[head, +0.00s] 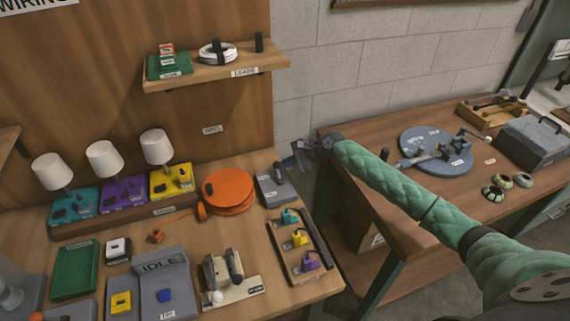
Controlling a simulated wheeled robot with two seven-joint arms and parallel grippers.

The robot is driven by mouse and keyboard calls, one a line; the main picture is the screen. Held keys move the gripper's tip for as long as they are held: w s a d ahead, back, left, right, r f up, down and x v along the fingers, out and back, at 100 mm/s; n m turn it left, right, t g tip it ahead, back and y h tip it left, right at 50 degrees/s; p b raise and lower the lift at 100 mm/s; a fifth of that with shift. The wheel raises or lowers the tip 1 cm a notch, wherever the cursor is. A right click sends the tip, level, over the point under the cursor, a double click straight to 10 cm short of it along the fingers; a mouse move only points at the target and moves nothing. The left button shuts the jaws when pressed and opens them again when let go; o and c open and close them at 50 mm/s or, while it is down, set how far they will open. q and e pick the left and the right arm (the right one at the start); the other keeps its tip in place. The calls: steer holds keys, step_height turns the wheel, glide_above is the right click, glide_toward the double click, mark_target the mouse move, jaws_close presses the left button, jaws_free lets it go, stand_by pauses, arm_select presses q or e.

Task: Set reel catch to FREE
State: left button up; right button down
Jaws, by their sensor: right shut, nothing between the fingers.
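My left gripper is not in view.
A rack of coloured plugs (299,246) stands in front of the grey box. Three lamps on coloured bases (122,192) stand left of the reel. A shelf (215,69) hangs above. A second bench (365,150) lies under my right arm, past a gap.

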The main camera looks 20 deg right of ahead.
steer(key=shift+s+f, duration=0.1)
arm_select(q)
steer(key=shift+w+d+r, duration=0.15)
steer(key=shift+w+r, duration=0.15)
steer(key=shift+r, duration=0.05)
arm_select(e)
steer(key=shift+r+t, duration=0.2)
steer(key=shift+t, duration=0.2)
arm_select(q)
steer(key=shift+b, duration=0.3)
arm_select(e)
steer(key=shift+s, duration=0.1)
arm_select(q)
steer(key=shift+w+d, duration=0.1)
